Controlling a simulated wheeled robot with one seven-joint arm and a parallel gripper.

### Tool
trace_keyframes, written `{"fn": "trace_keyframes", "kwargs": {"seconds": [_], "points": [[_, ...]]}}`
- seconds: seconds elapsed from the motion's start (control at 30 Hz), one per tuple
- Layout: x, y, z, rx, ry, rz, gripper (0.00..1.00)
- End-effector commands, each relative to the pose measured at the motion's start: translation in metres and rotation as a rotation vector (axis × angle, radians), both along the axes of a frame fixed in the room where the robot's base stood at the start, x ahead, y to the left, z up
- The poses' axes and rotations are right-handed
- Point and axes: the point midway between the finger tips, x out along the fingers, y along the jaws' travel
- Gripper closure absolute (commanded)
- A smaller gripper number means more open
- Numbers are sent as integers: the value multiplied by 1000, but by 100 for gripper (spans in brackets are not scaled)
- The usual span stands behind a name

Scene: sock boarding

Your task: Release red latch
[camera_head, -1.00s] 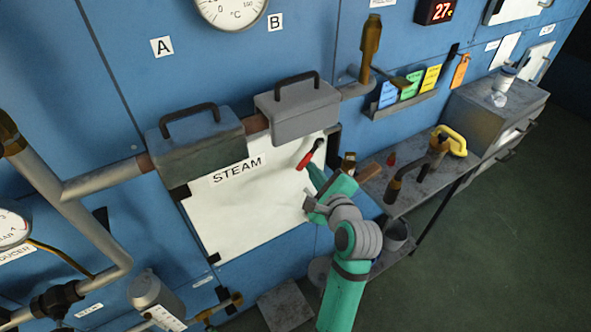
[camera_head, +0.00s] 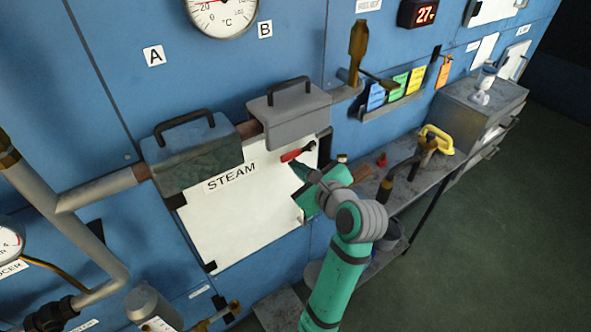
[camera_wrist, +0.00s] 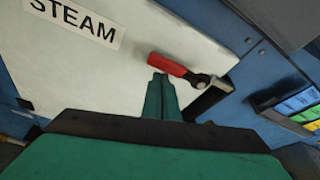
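The red latch (camera_head: 298,152) is on the white STEAM panel (camera_head: 235,225), near its upper right corner. Its red handle lies nearly level in the head view. In the wrist view the red handle (camera_wrist: 167,64) slopes down to the right to a metal pivot (camera_wrist: 197,79) at the panel's edge. My gripper (camera_head: 296,168) is just below the handle. In the wrist view its green fingers (camera_wrist: 161,80) are close together, their tips right at the handle's lower side. I cannot tell whether they touch it. Nothing shows between them.
Two grey boxes with black handles, one dark (camera_head: 190,150) and one lighter (camera_head: 290,112), sit on the pipe above the panel. A shelf (camera_head: 405,190) with a yellow-handled tool (camera_head: 438,138) is to the right. Open floor lies at the lower right.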

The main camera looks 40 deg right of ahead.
Motion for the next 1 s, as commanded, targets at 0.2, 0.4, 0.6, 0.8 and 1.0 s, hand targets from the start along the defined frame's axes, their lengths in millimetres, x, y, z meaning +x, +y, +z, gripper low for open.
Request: {"fn": "trace_keyframes", "kwargs": {"seconds": [0.2, 0.4, 0.6, 0.8, 1.0], "points": [[0, 1, 5, -2, -3, 0, 100], [1, 2, 7, -3, -5, 2, 100], [1, 3, 8, -6, -9, 3, 100], [1, 3, 7, -6, -11, 4, 100], [1, 3, -16, 0, -1, 4, 100]]}}
